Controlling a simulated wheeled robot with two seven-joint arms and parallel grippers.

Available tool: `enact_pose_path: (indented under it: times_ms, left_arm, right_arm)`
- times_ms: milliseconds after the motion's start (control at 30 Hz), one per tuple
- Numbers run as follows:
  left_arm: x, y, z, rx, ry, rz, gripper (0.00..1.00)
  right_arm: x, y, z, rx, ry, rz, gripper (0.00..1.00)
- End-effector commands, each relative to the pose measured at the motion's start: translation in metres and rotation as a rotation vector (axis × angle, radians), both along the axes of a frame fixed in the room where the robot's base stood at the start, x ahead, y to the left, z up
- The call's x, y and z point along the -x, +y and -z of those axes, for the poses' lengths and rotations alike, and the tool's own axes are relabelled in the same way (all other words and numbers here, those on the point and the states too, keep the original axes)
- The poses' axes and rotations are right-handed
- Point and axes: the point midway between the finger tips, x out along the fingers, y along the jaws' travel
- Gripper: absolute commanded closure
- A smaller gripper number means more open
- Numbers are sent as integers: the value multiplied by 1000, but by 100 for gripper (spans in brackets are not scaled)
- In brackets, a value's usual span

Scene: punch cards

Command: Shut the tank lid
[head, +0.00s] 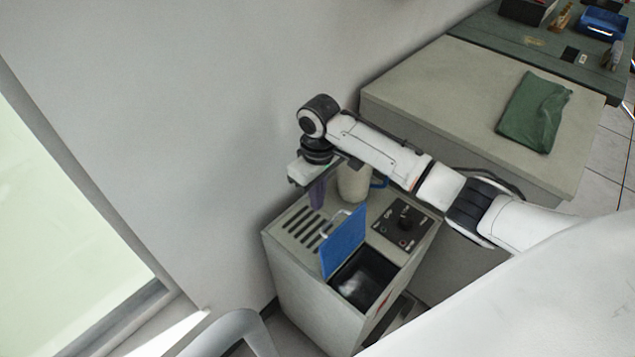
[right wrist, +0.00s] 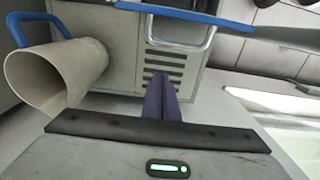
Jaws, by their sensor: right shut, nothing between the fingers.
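The blue tank lid (head: 344,243) stands raised, close to upright, beside the open dark tank (head: 365,280) in the top of a grey cabinet. In the right wrist view the lid (right wrist: 190,12) shows nearly edge-on, with a metal loop handle (right wrist: 181,46) on the side facing my gripper. My right gripper (head: 317,200) is shut and empty, pointing down above the slotted part of the cabinet top, on the side of the lid away from the opening. Its purple fingers (right wrist: 161,82) show together in the right wrist view, apart from the handle. My left gripper is in neither view.
A beige jug (head: 353,184) with a blue handle stands at the back of the cabinet, close to my right wrist. A black control panel (head: 405,222) with a knob lies right of the lid. A beige bench (head: 450,80) with a green cloth (head: 534,112) is behind my arm. The wall is at left.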

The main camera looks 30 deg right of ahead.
Motion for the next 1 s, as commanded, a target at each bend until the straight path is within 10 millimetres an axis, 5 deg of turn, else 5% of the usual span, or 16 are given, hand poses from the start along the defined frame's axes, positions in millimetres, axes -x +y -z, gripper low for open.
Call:
enact_pose_path:
  times_ms: [33,400,800,1000]
  left_arm:
    - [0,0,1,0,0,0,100]
    - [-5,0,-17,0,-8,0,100]
    - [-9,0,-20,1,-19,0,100]
    - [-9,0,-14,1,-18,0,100]
  right_arm:
    - [1,0,12,0,4,0,100]
    - [35,-12,-5,0,0,0,100]
    - [35,-12,-5,-1,-2,-1,100]
    - [20,-3,-6,-13,-35,-23,100]
